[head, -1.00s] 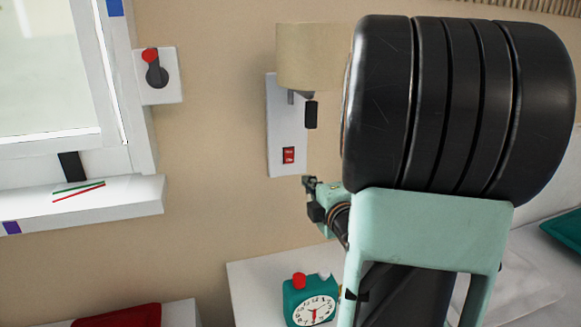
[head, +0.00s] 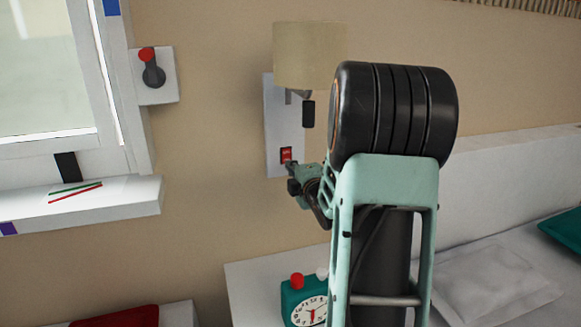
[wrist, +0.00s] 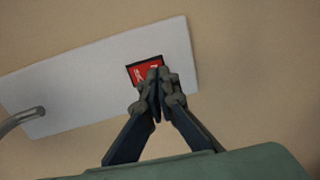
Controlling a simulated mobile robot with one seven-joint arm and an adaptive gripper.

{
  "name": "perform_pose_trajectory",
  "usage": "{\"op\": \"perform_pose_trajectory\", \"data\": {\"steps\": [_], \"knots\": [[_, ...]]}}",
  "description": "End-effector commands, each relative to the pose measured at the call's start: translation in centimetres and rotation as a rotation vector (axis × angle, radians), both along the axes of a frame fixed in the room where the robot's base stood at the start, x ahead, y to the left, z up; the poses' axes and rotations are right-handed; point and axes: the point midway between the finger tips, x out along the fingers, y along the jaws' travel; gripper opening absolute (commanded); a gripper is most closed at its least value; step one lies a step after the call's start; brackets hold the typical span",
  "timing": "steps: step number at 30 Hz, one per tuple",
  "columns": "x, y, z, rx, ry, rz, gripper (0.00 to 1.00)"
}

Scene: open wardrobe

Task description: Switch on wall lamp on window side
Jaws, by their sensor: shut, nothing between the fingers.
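The wall lamp has a beige shade (head: 309,55) and a white wall plate (head: 279,118) to the right of the window. Its small red rocker switch (head: 286,153) sits low on the plate. In the wrist view the red switch (wrist: 143,73) is partly hidden behind the fingertips. My gripper (head: 292,172) is shut and empty, with its tips at the lower edge of the switch. The wrist view shows the gripper (wrist: 157,75) fingertips over the switch; whether they touch it I cannot tell. The shade does not look clearly lit.
A lever with a red knob (head: 148,58) is on a plate by the window (head: 45,70). The windowsill (head: 100,203) juts out at left. A teal clock (head: 303,300) stands on a white surface below. A bed with pillows is at right.

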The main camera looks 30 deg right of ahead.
Motion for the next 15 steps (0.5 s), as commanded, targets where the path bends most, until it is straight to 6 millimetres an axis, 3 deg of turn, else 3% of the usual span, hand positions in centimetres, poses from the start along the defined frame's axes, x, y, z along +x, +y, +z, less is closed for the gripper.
{"op": "perform_pose_trajectory", "data": {"steps": [6,15], "knots": [[1.4,-0.4,-0.2,0.001,0.000,-0.001,0.00],[1.5,-0.4,-0.2,0.000,0.000,-0.001,0.00]]}}
